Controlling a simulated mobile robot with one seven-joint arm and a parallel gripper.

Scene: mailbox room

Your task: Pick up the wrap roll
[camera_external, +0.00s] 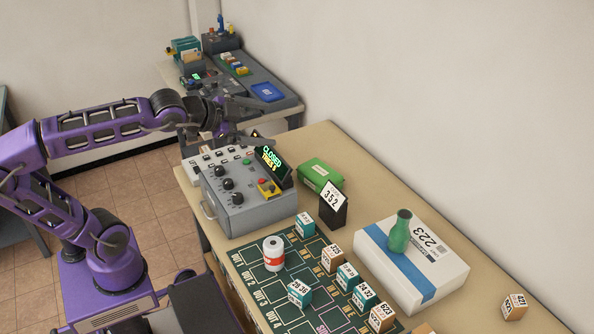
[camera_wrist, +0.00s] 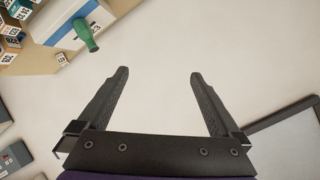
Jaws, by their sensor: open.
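The wrap roll (camera_external: 273,253), a white cylinder with a red band, stands upright on the dark green sorting mat (camera_external: 243,259) in the external view. I cannot make it out in the wrist view. My gripper (camera_external: 245,139) is raised above the grey control box, far behind and to the left of the roll. In the wrist view my gripper (camera_wrist: 160,75) has its two dark fingers spread wide with nothing between them, facing the pale wall.
Small numbered boxes (camera_external: 300,293) stand around the roll. A control box (camera_external: 245,198) with a "CLOSED" display is behind it. A white parcel (camera_external: 440,290) bears a green bottle (camera_external: 400,231). A card stand (camera_external: 333,205) and green box (camera_external: 320,174) are near the wall.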

